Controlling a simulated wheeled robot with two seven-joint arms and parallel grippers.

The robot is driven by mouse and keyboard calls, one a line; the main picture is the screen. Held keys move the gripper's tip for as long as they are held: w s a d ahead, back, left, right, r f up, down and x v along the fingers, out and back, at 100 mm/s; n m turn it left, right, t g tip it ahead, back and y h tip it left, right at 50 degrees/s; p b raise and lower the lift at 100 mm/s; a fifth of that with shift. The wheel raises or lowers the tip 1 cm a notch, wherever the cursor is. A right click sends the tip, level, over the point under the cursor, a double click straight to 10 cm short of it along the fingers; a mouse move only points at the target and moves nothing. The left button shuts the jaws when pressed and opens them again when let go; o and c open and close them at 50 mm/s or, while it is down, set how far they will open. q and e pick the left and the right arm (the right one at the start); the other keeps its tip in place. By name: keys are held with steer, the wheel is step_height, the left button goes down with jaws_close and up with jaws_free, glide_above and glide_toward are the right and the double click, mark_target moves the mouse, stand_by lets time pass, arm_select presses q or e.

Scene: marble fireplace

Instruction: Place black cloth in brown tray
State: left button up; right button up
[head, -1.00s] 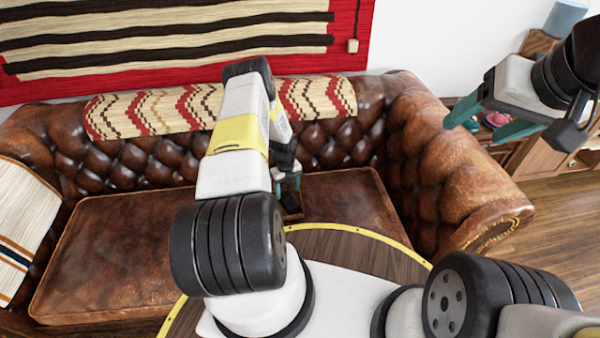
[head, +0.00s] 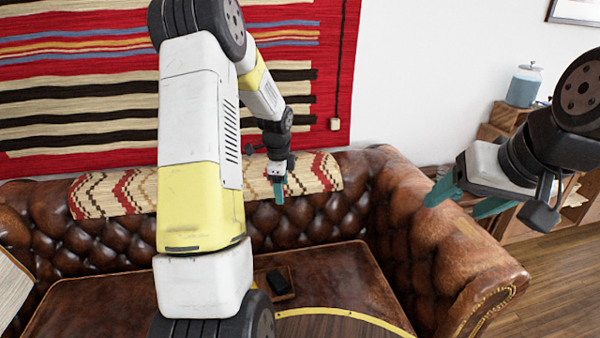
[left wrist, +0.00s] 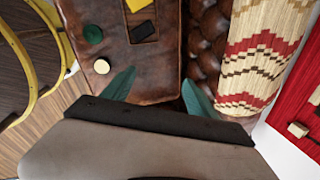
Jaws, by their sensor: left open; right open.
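The brown tray (head: 290,295) is a small shallow tray on the sofa seat, partly hidden behind my left arm. The black cloth (head: 278,280) shows as a small dark block lying within the tray's rim. In the left wrist view the tray (left wrist: 130,20) is near the top, with the cloth (left wrist: 143,32) in it. My left gripper (head: 278,182) is open and empty, above and apart from the tray, in front of the sofa back. Its teal fingers (left wrist: 157,92) stand wide apart in the wrist view. My right gripper (head: 467,202) is open and empty over the sofa's right arm.
A brown leather sofa (head: 345,285) fills the middle. A round wooden table (head: 345,326) with a yellow rim stands in front. A green round item (left wrist: 93,34), a cream round item (left wrist: 101,66) and a yellow item (left wrist: 137,5) lie near the tray.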

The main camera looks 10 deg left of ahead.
arm_select(q)
steer(key=s+d+r+n+t, duration=0.1)
steer(key=s+d+r+n, duration=0.25)
steer(key=s+r, duration=0.45)
steer(key=s+d+r+n+t, duration=0.1)
steer(key=s+d+r+n, duration=0.3)
steer(key=r, duration=0.6)
steer(key=s+d+r+n+t+h, duration=0.1)
steer(key=s+n, duration=0.3)
steer(key=s, duration=0.4)
steer(key=s+d+r+n+t+h, duration=0.1)
steer(key=s+d+r+n, duration=0.1)
steer(key=s, duration=0.7)
steer(key=shift+d+r+n+h, duration=0.15)
steer(key=shift+r+n+h, duration=0.15)
steer(key=shift+r+n, duration=0.65)
steer(key=shift+s+f, duration=0.1)
steer(key=shift+f, duration=0.1)
